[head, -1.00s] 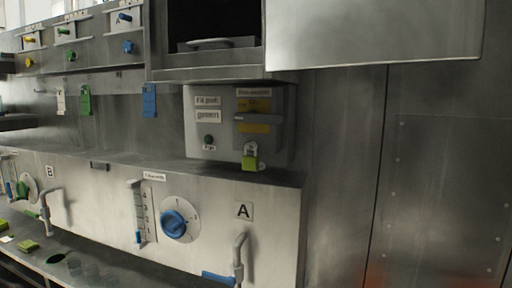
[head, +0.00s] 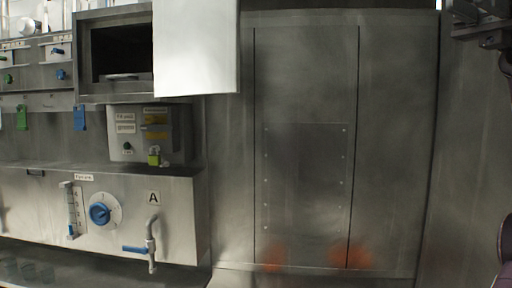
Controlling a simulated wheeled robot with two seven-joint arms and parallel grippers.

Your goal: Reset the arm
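A dark jointed part at the upper right edge of the head view looks like my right gripper (head: 482,28), cut off by the frame. It is raised high, in front of the plain steel wall at the right. Whether its fingers are open or shut cannot be made out, and I see nothing clearly held in it. A dark purple-edged piece of what looks like my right arm (head: 505,250) shows at the lower right edge. My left gripper and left arm are not in view.
A steel machine front (head: 30,200) fills the left, with a blue dial (head: 100,213), a blue-handled tap (head: 150,245) and a grey lock box (head: 128,148). An open hatch door (head: 196,45) sticks out above. The wall panel (head: 305,180) in the middle is bare.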

